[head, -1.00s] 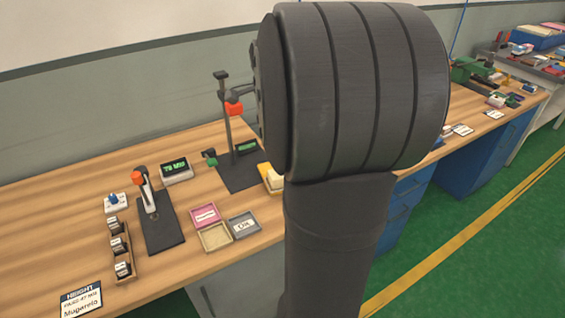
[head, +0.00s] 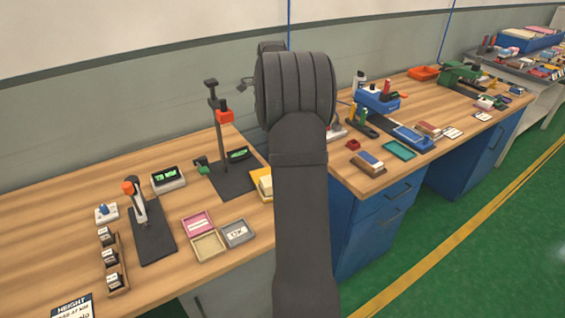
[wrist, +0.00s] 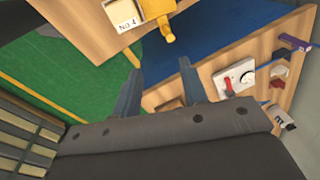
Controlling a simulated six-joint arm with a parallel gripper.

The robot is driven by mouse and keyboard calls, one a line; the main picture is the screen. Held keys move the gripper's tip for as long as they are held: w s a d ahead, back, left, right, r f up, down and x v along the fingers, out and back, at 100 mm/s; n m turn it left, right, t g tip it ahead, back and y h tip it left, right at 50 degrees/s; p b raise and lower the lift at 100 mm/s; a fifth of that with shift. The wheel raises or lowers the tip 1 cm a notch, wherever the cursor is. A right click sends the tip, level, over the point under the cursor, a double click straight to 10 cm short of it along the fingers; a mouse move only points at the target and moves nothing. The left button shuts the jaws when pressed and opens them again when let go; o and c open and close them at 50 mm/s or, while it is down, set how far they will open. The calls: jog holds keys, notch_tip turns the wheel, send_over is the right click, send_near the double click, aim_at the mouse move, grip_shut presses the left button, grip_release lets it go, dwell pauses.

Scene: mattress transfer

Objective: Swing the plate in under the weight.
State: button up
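A dark upright stand (head: 217,135) with an orange-red block near its top rises from a black base (head: 232,182) on the wooden bench. A smaller tilted lever stand with an orange top (head: 138,202) stands to its left on a black base. I cannot tell which parts are the weight and the plate. My gripper (wrist: 160,86) shows two separated fingers with nothing between them in the wrist view. In the head view my arm hides most of it, to the right of the tall stand.
Pink, tan and grey trays (head: 238,233) lie at the front edge. A display box (head: 168,179) stands behind the lever stand. A yellow holder (head: 262,185) is beside my arm. In the wrist view a white box with a red knob (wrist: 235,78) is right of the fingers.

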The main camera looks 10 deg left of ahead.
jog(key=shift+m+g, duration=0.6)
jog(key=shift+g, duration=0.2)
jog(key=w+f, duration=0.1)
jog(key=f, duration=0.6)
jog(key=w+f, duration=0.2)
jog(key=f, duration=0.6)
jog(key=w+f, duration=0.2)
jog(key=f, duration=0.5)
jog(key=shift+w+d+f, duration=0.15)
jog(key=shift+d+f, duration=0.2)
jog(key=shift+d, duration=0.05)
jog(key=shift+c, duration=0.4)
grip_shut()
